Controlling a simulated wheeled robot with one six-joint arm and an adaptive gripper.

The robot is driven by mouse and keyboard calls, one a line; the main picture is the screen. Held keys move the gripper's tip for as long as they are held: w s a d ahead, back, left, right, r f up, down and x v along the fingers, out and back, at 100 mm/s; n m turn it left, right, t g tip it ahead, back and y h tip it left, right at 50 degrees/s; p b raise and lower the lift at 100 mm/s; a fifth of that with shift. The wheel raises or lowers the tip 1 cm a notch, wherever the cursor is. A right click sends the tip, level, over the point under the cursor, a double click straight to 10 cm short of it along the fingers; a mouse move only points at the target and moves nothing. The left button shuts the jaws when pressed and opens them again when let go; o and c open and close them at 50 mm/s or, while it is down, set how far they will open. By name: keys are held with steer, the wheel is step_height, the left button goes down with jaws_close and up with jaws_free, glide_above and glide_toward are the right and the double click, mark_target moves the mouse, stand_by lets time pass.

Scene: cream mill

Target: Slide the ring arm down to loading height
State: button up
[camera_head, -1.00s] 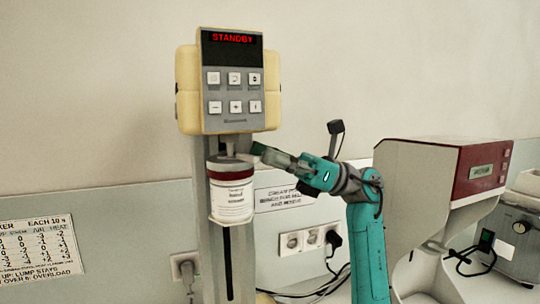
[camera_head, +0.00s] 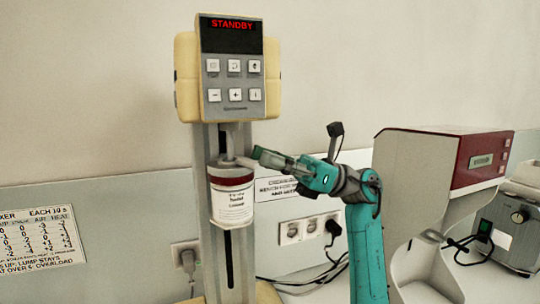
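The mixer's ring arm (camera_head: 232,161) is a grey part on the tall grey column (camera_head: 243,270). It carries a white cup (camera_head: 233,208) with a dark red band and a printed label, upright below the mixer head. A bare stretch of column shows between the head and the ring arm. My gripper (camera_head: 257,154) comes in from the right, its fingertips close by the right side of the ring arm. I cannot tell whether they touch it, or how far apart the fingers are.
The mixer head (camera_head: 230,83) above has several buttons and a red STANDBY display. A grey and red machine (camera_head: 415,195) stands at the right, beside a small grey unit (camera_head: 500,235). Wall sockets (camera_head: 301,230) with cables are behind my arm. A printed chart (camera_head: 42,240) hangs at left.

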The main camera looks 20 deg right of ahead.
steer(key=o, duration=0.3)
steer(key=shift+d, duration=0.1)
steer(key=v, duration=0.7)
steer(key=shift+d+f, duration=0.1)
steer(key=shift+d, duration=0.05)
stand_by(0.3)
